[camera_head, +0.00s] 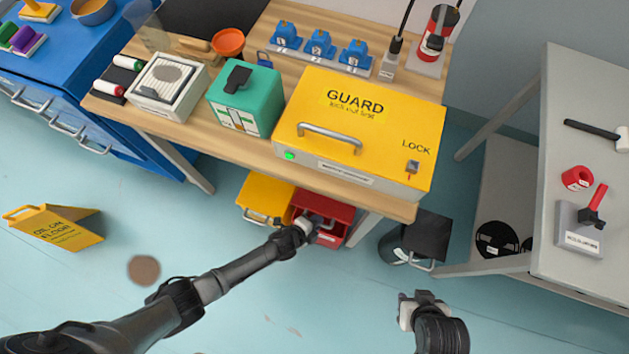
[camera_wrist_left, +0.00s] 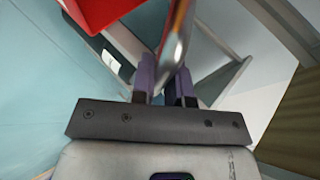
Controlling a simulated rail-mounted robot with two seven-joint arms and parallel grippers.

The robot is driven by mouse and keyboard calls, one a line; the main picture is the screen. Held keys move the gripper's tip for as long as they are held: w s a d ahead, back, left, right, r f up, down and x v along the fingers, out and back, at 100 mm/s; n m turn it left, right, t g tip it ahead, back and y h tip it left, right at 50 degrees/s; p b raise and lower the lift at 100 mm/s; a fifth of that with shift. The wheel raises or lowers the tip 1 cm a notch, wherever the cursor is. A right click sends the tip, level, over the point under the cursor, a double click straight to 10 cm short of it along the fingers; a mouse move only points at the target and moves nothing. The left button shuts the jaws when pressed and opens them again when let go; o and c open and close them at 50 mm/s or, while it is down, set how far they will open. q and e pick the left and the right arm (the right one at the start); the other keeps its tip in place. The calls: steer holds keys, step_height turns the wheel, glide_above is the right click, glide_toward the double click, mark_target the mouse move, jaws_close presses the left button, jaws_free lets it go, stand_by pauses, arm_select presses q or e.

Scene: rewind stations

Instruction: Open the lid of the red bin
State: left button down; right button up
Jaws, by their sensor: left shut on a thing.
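The red bin (camera_head: 338,212) stands on the floor under the front edge of the wooden bench. My left gripper (camera_head: 311,227) is at the front of its lid, shut on the lid handle. The left wrist view shows the shiny metal handle (camera_wrist_left: 178,42) between the closed fingers of that gripper (camera_wrist_left: 167,78), with a red part of the bin (camera_wrist_left: 103,10) at the top. The gripper hides part of the bin, and I cannot tell whether the lid is raised. My right gripper (camera_head: 422,302) is over bare floor at lower right, away from the bin; its jaw state is unclear.
A yellow bin (camera_head: 268,192) stands directly left of the red one. A dark bin (camera_head: 425,235) stands to the right beyond a bench leg. The bench (camera_head: 237,148) with the yellow guard box (camera_head: 365,125) overhangs the bins.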

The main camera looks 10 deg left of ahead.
arm_select(q)
steer(key=shift+w+d+r+p, duration=0.1)
steer(key=shift+w+r+p, duration=0.25)
steer(key=shift+r, duration=0.1)
steer(key=shift+w+r+p, duration=0.2)
steer(key=shift+r+p, duration=0.15)
steer(key=shift+r, duration=0.1)
steer(key=c, duration=1.1)
jaws_free()
steer(key=shift+c, duration=0.2)
steer(key=shift+s+r+p, duration=0.2)
steer(key=shift+r+p, duration=0.1)
steer(key=p+v, duration=0.4)
steer(key=v, duration=0.9)
steer(key=shift+a+p, duration=0.25)
steer(key=shift+p, duration=0.15)
